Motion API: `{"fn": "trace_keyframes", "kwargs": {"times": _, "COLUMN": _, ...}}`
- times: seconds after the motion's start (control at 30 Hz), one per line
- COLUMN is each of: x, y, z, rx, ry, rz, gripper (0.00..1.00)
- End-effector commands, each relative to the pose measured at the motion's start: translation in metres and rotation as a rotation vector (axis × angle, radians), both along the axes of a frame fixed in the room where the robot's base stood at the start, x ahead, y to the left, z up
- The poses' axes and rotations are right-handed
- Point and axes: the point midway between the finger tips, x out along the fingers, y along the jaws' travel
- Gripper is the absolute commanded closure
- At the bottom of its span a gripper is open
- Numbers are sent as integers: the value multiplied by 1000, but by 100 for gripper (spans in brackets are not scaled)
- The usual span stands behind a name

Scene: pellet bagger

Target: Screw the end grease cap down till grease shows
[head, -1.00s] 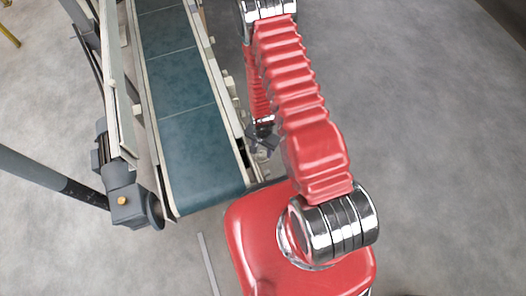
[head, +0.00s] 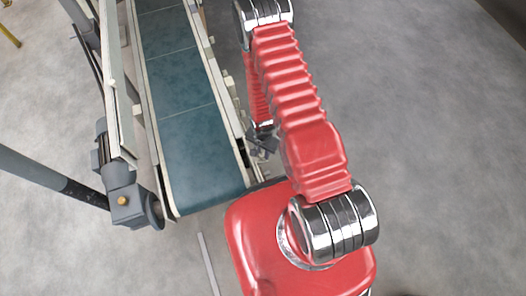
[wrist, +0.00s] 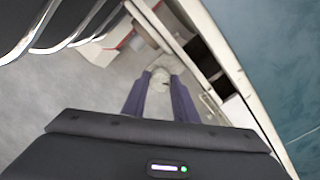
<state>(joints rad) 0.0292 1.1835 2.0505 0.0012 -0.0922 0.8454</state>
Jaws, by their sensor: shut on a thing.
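My gripper (head: 262,142) is low beside the right side rail of the conveyor, close to the near end of the belt. In the wrist view its two dark fingers (wrist: 160,78) are closed around a small pale grey part, which seems to be the grease cap (wrist: 158,85). The cap is small and partly covered by the fingers, so its thread and any grease cannot be made out. In the head view the cap cannot be told apart from the gripper and the frame.
The conveyor's blue-green belt (head: 187,95) runs away from me, and its side frame (wrist: 225,70) is close to my gripper. A grey gearbox (head: 128,203) sticks out at the belt's left near end. Floor on the right is clear.

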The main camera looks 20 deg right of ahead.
Motion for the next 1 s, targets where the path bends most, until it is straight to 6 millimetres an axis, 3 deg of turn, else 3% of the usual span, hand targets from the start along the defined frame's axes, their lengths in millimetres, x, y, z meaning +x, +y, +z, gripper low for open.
{"fn": "trace_keyframes", "kwargs": {"times": 0.23, "x": 0, "y": 0, "z": 0, "rx": 0, "ry": 0, "rz": 0, "gripper": 96}}
{"fn": "trace_keyframes", "kwargs": {"times": 0.67, "x": -1, "y": 1, "z": 0, "rx": 0, "ry": 1, "rz": -65, "gripper": 97}}
{"fn": "trace_keyframes", "kwargs": {"times": 1.0, "x": -1, "y": 1, "z": 0, "rx": 0, "ry": 1, "rz": -285, "gripper": 96}}
